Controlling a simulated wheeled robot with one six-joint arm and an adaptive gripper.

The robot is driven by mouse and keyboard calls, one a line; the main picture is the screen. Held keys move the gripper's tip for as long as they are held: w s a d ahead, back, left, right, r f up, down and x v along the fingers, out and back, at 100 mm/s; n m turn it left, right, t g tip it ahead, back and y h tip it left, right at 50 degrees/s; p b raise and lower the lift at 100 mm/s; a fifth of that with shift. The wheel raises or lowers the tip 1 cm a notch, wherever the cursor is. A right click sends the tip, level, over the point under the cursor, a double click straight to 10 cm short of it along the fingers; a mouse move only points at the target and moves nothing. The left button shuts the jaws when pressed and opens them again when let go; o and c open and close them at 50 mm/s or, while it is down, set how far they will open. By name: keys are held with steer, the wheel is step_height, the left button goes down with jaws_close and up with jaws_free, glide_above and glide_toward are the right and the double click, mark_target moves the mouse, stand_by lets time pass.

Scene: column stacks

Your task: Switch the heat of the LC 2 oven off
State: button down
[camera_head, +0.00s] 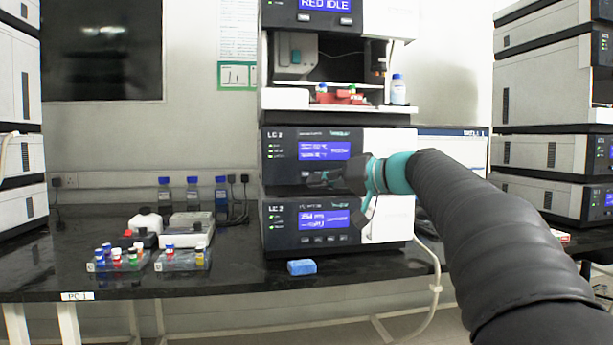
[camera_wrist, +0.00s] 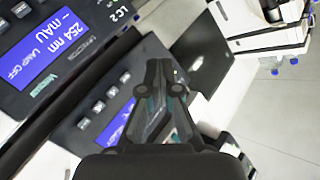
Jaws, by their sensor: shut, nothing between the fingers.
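The upper LC 2 module (camera_head: 283,182) is a dark-fronted unit in the middle stack, with green lights and a blue display (camera_head: 325,151) whose text is too blurred to read. I take it to be the oven, but its label is not legible. In the wrist view, my gripper (camera_wrist: 165,78) lies across this module's front, near grey buttons (camera_wrist: 98,107) and partly over the display (camera_wrist: 116,125). Contact cannot be told.
The lower LC 2 module (camera_head: 283,239) reads "254 nm LAMP OFF" in the wrist view (camera_wrist: 40,50). Above is an open sampler bay (camera_head: 325,75). A blue block (camera_head: 301,267) and vial racks (camera_head: 118,262) sit on the black bench. Other stacks stand left and right.

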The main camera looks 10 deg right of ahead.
mark_target(305, 174)
steer(key=w+p, duration=0.5)
steer(key=w, duration=0.4)
steer(key=shift+p, duration=0.3)
stand_by(1.5)
steer(key=shift+w, duration=0.4)
steer(key=shift+w, duration=0.35)
stand_by(0.6)
stand_by(0.4)
steer(key=shift+s+b, duration=0.65)
steer(key=shift+s, duration=0.2)
